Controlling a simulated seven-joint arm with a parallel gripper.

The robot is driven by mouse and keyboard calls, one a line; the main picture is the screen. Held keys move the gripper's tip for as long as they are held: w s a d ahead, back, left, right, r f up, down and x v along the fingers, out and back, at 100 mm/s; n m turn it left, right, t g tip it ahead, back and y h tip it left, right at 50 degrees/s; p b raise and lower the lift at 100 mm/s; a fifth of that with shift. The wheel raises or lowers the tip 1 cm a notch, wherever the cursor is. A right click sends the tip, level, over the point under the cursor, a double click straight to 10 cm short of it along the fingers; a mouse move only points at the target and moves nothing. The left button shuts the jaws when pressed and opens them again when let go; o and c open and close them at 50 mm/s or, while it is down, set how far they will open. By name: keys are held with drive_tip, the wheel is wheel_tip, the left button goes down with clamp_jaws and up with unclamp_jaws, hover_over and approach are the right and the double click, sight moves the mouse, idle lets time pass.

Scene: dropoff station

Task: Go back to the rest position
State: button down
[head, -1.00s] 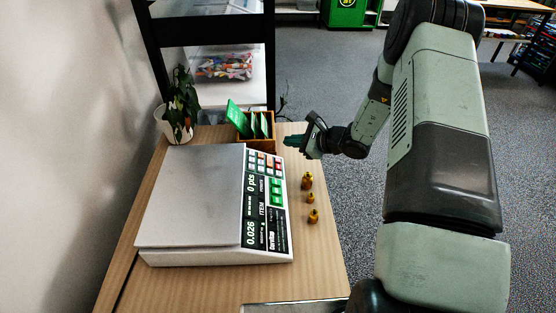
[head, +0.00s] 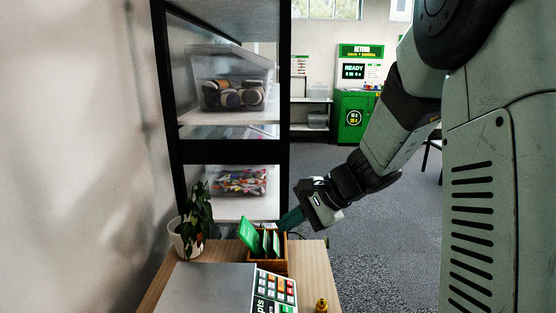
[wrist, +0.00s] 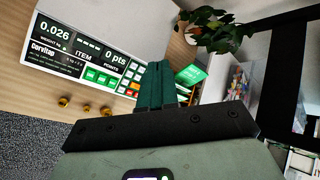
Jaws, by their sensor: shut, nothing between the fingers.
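My gripper (head: 284,222) is shut and empty, its teal fingers held together above the right back part of the wooden table (head: 318,278). In the head view it hangs just right of a wooden box with green cards (head: 264,246). In the wrist view the closed fingers (wrist: 155,85) point toward the scale (wrist: 85,45), whose display reads 0.026 and 0 pts. The fingers partly cover the scale's keypad there. Any gap between the fingers and the box is hard to judge.
A potted plant (head: 190,225) stands at the table's back left. A black-framed shelf (head: 283,120) with clear bins rises behind. Several brass weights (wrist: 85,107) stand beside the scale. A green return kiosk (head: 356,115) is far back. Open carpet lies right of the table.

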drive_tip(key=s+d+r+n+h, duration=0.1)
drive_tip(key=s+r+n+h, duration=0.15)
drive_tip(key=s+r, duration=0.4)
drive_tip(key=s+d+r+n+h, duration=0.15)
drive_tip(key=s+r+n, duration=0.25)
drive_tip(key=s, duration=0.5)
drive_tip(key=s+d+r+n+t+h, duration=0.1)
drive_tip(key=s+d+n+t+h, duration=0.1)
drive_tip(key=s+d+h, duration=0.3)
drive_tip(key=s+d+n, duration=0.1)
drive_tip(key=s, duration=0.3)
drive_tip(key=shift+s+r+t, duration=0.15)
drive_tip(key=shift+s+t, duration=0.05)
drive_tip(key=shift+t, duration=0.2)
